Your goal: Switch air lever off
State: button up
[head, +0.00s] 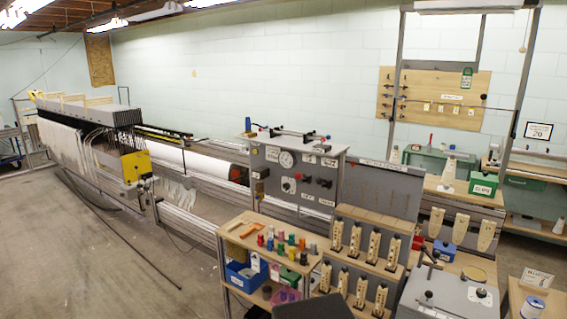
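A grey control panel (300,195) stands right of the picture's middle. It carries a round white gauge (286,160), a second white dial (288,185), dark knobs (307,178) and small white labels. Small red and blue handles also show at its top left. The labels are too small to read, so I cannot tell which part is the air lever or how it is set. My gripper is not in view.
A wooden shelf cart (232,236) with colored spools and bins stands in front of the panel. Wooden racks with pale shuttle-like pieces (337,236) stand to its right. The long loom (105,135) extends to the back left. The grey floor (60,260) at left is mostly clear.

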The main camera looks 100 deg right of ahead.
aim_at(298, 175)
jog(key=z, duration=0.1)
jog(key=k, duration=0.1)
jog(key=z, duration=3.5)
jog(key=i, duration=0.95)
jog(key=z, duration=0.15)
jog(key=k, duration=0.75)
jog(key=u, duration=0.25)
jog(key=i, duration=0.75)
jog(key=z, duration=0.15)
